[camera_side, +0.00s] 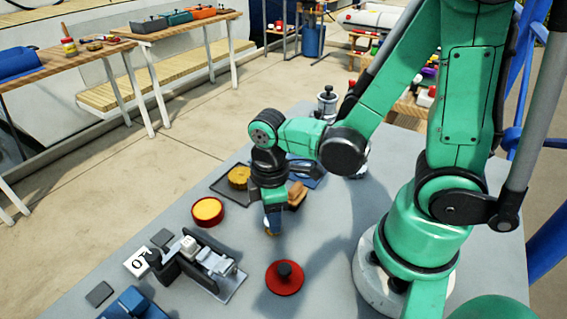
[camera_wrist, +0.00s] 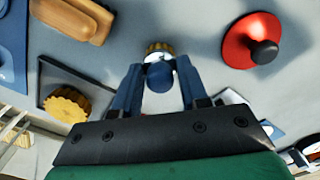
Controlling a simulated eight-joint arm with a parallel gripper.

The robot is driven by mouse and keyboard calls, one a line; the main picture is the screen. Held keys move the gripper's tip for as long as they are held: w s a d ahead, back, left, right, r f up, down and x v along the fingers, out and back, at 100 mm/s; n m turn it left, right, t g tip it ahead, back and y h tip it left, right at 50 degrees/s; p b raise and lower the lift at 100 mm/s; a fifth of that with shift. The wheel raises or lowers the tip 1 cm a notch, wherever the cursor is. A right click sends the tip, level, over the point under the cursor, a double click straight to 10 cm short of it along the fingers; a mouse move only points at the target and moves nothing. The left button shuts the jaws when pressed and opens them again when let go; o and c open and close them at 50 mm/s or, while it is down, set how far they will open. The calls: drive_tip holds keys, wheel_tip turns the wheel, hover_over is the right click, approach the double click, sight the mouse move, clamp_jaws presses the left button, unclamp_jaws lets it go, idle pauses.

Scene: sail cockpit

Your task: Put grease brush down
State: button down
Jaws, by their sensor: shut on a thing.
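My gripper (camera_side: 273,212) is shut on the grease brush, pointing down over the grey table. In the wrist view the gripper (camera_wrist: 159,84) has its two blue fingers either side of the brush (camera_wrist: 159,76), which shows a round blue handle end and a tan bristle tip. I cannot tell whether the tip touches the table (camera_side: 330,225). A red tin (camera_side: 208,212) with yellow contents stands to the left. A red lid (camera_side: 285,279) with a black knob lies nearer the camera.
A wooden block or brush (camera_side: 297,194) lies close behind my gripper. A yellow round piece (camera_side: 238,177) sits on a dark square tray (camera_side: 219,186). A grey winch-like device (camera_side: 212,264) stands front left. Bare table lies between my gripper and the red lid.

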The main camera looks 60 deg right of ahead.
drive_tip(key=shift+c, duration=2.3)
unclamp_jaws()
drive_tip(key=shift+f, duration=0.15)
wheel_tip(320, 180, up, 12)
drive_tip(key=w+d+m+t, duration=0.1)
drive_tip(key=m+t, duration=0.1)
drive_tip(key=m, duration=0.1)
drive_tip(key=w+d+m+t, duration=0.1)
drive_tip(key=m+t, duration=0.2)
drive_tip(key=w+m+t, duration=0.2)
drive_tip(key=m, duration=0.1)
drive_tip(key=shift+w+d, duration=0.1)
drive_tip(key=shift+d, duration=0.3)
